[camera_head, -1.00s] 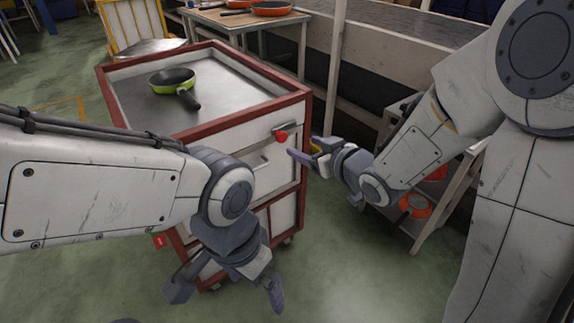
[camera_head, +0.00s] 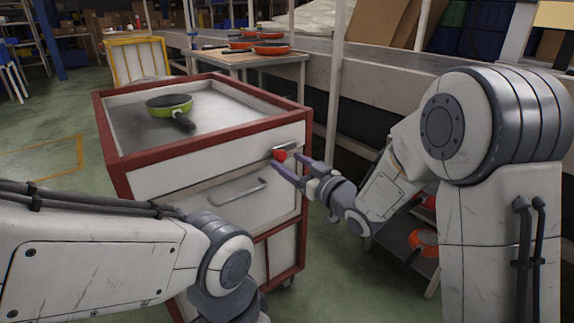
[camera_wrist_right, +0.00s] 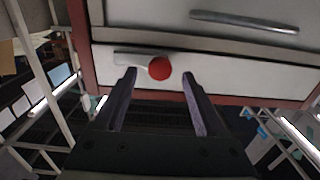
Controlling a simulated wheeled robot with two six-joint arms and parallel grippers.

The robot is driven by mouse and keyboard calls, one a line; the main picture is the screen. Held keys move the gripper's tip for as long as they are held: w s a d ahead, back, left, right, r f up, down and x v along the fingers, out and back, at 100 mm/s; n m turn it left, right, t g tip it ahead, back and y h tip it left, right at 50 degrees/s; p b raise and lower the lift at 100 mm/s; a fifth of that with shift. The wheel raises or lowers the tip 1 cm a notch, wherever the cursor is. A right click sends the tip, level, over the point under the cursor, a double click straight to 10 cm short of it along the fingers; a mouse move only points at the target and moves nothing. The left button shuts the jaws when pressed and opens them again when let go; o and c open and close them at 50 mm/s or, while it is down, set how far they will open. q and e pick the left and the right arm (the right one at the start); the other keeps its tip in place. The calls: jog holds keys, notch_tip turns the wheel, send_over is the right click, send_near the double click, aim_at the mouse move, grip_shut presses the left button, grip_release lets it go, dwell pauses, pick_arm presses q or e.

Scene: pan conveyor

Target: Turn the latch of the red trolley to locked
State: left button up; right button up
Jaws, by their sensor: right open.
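The red trolley (camera_head: 107,140) has a red frame and white panels and stands in the middle of the head view. Its latch is a grey lever (camera_head: 290,147) with a red knob (camera_head: 280,156), high on the front near the right corner. In the right wrist view the lever (camera_wrist_right: 130,57) lies about level and the red knob (camera_wrist_right: 159,68) shows between the fingertips. My right gripper (camera_head: 287,162) is open, with its fingers pointing at the knob; whether they touch it, I cannot tell. My left gripper is below the head view.
A green pan (camera_head: 168,105) sits on the trolley top. A drawer handle (camera_head: 237,191) is below and left of the latch. A table (camera_head: 262,60) with orange pans stands behind. A low shelf (camera_head: 397,258) with orange pans is at the right, by my right arm.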

jog(key=shift+x, duration=0.95)
grip_shut()
dwell(0.8)
